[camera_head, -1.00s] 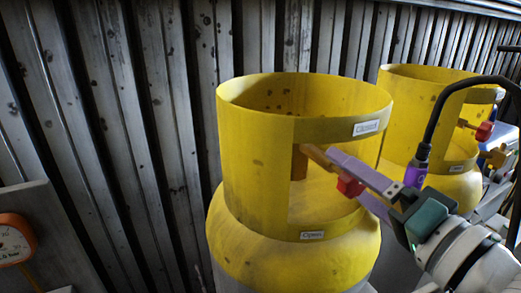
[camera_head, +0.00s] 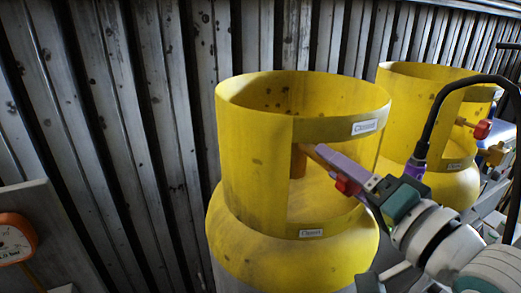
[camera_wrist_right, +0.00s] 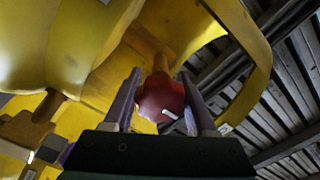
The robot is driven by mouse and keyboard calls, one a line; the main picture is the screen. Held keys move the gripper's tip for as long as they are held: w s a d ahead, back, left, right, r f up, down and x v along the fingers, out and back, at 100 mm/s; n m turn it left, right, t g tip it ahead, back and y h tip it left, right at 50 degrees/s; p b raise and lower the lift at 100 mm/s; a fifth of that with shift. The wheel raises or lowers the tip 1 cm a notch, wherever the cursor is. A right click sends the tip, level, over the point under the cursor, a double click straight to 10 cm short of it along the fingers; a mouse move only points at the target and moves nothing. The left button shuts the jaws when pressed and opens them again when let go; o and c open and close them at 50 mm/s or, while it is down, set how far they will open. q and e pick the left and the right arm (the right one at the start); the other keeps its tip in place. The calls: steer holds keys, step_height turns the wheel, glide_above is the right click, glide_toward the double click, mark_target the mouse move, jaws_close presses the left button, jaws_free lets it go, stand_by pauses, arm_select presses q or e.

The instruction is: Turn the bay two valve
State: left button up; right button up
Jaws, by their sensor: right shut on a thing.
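The nearest yellow cylinder (camera_head: 255,150) stands in the middle of the head view, with a tall collar cut open at the front right. A red valve handle (camera_head: 347,187) on a brass stem (camera_head: 299,160) sits in that opening. My right gripper (camera_head: 345,172) reaches in from the right, its purple fingers shut on the red handle. In the right wrist view the red handle (camera_wrist_right: 161,98) is between the two fingers. A label reading "Closed" (camera_head: 364,127) is above the opening, and another label (camera_head: 311,233), hard to read, is below it. My left gripper is out of view.
A second yellow cylinder (camera_head: 408,125) with its own red handle (camera_head: 482,129) stands behind to the right. A black cable (camera_head: 437,115) arches in front of it. A corrugated metal wall (camera_head: 150,120) runs behind. An orange gauge (camera_head: 15,238) is at lower left.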

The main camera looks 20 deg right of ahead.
steer(key=c, duration=0.5)
steer(key=shift+c, duration=0.2)
steer(key=shift+n, duration=0.4)
steer(key=n, duration=0.3)
steer(key=shift+n+p, duration=0.4)
steer(key=n, duration=1.1)
steer(key=shift+a+n, duration=0.1)
steer(key=shift+n, duration=0.3)
steer(key=n, duration=0.4)
steer(key=shift+n, duration=0.6)
